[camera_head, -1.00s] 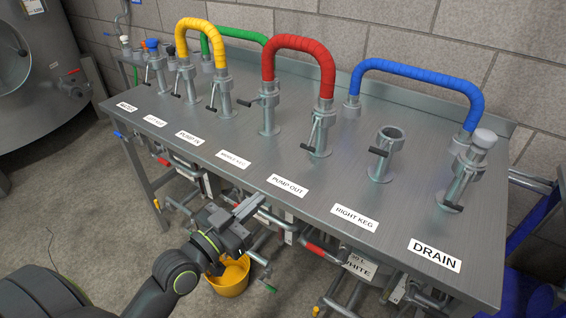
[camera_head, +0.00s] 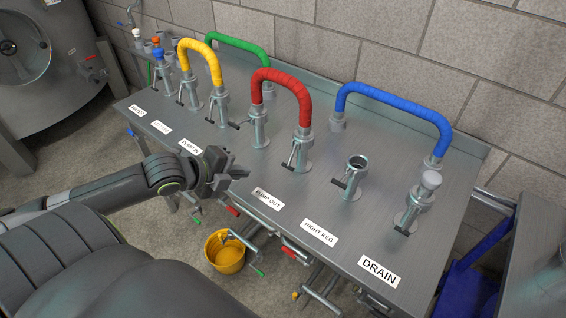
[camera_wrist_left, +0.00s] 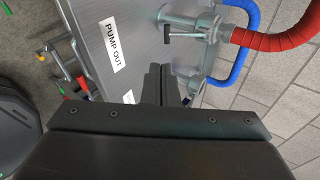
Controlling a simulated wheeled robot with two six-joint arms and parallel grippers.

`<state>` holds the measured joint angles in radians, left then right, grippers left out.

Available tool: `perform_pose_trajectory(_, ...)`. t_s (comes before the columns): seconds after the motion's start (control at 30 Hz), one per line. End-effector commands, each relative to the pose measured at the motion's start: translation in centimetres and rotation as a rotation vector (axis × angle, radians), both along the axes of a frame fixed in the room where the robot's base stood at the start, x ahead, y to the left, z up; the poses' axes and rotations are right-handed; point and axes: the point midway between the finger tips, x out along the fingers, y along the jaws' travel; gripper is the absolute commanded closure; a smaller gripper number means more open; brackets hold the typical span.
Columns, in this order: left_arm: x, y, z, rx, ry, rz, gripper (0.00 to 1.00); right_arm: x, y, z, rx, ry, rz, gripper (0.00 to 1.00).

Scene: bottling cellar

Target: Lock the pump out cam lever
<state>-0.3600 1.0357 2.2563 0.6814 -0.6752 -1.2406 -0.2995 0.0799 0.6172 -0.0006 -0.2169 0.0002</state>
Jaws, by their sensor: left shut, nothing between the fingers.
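The pump out coupling (camera_head: 303,148) is a grey metal post on the steel bench, with the right end of a red hose (camera_head: 303,103) on it. Its cam lever (camera_head: 289,163) has a dark grip and sticks out at the post's front left. In the left wrist view the lever's dark grip (camera_wrist_left: 167,34) stands out left of the coupling, near the PUMP OUT label (camera_wrist_left: 115,45). My left gripper (camera_head: 240,172) is shut and empty near the bench's front edge, apart from the lever and to its left. The right gripper is not in view.
The blue hose (camera_head: 395,98) and the open right keg post (camera_head: 354,177) stand to the right. Yellow (camera_head: 205,55) and green (camera_head: 240,46) hoses stand to the left. A yellow bucket (camera_head: 225,253) is on the floor below. The bench's front strip has labels only.

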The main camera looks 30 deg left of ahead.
Motion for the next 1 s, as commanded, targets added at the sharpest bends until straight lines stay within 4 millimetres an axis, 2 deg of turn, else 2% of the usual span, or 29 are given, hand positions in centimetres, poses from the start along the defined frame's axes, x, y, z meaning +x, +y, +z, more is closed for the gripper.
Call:
perform_pose_trajectory(0.43,4.0,-1.3,-2.9,-0.013,-0.003,0.003,1.0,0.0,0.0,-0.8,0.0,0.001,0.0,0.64)
perform_pose_trajectory(0.77,7.7,-2.4,-5.6,-0.013,-0.001,0.002,1.0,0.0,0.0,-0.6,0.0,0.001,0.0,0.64)
perform_pose_trajectory(1.0,10.3,-3.1,-6.5,-0.008,0.0,0.003,1.0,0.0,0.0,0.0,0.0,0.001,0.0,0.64)
